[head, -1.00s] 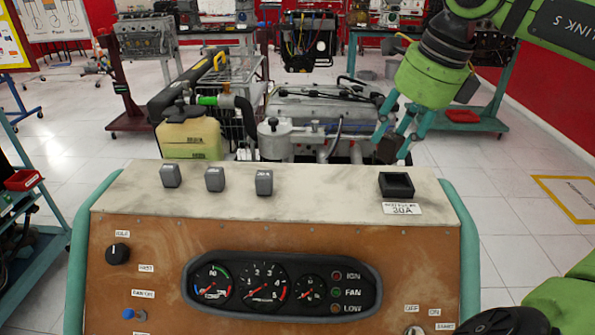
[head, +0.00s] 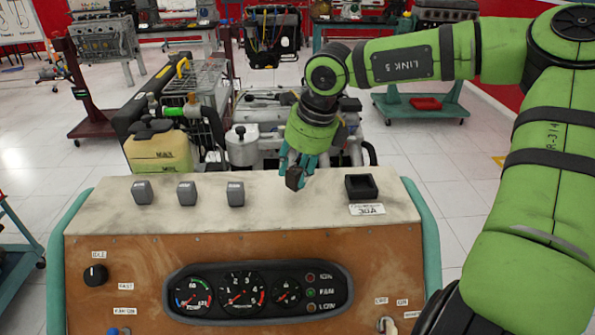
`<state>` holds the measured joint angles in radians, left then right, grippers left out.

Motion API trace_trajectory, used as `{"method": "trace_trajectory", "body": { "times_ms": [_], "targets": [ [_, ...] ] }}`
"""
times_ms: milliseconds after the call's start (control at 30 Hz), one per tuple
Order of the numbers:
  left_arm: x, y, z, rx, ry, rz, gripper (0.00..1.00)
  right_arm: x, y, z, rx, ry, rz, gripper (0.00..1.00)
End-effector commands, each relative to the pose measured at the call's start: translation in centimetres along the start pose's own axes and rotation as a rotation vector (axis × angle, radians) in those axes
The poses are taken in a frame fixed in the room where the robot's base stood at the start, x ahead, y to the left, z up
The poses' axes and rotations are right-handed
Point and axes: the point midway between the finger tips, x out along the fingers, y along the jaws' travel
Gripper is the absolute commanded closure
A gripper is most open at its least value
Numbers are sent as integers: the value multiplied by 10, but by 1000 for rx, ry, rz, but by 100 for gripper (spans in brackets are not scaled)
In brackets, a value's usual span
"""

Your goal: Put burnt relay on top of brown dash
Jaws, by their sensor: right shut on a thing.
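The brown dash (head: 130,262) stands in front of me, with a pale, stained top surface (head: 265,212). My right gripper (head: 297,170), with teal fingers, comes in from the right and points down over the far middle part of this top. It is shut on a small dark block, which looks like the burnt relay (head: 294,179). The fingers partly hide the block. I cannot tell whether it touches the top or hangs just above it. My left gripper is not in view.
Several things stand on the dash top: three grey relays (head: 187,193) at the left and a black socket (head: 361,187) with a 30A label at the right. An engine (head: 265,125) and a yellowish tank (head: 158,152) stand close behind. Bare top lies between relays and socket.

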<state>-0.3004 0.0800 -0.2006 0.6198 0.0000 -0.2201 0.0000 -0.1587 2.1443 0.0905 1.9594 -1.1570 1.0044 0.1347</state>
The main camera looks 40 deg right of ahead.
Motion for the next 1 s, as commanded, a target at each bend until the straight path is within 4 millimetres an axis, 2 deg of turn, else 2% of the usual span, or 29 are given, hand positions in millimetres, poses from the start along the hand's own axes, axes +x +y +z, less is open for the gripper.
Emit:
{"method": "trace_trajectory", "body": {
  "times_ms": [167,567,600,667,1000],
  "targets": [
    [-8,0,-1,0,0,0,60,17,1,-5,0,0,0,91],
    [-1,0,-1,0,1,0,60,23,1,-7,-1,-2,-1,92],
    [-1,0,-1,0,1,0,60,23,1,-7,-1,-1,-1,57],
    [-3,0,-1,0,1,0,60,22,1,-6,-1,-1,-1,37],
    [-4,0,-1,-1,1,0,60,21,1,-6,-1,-1,-1,37]
  ]
}}
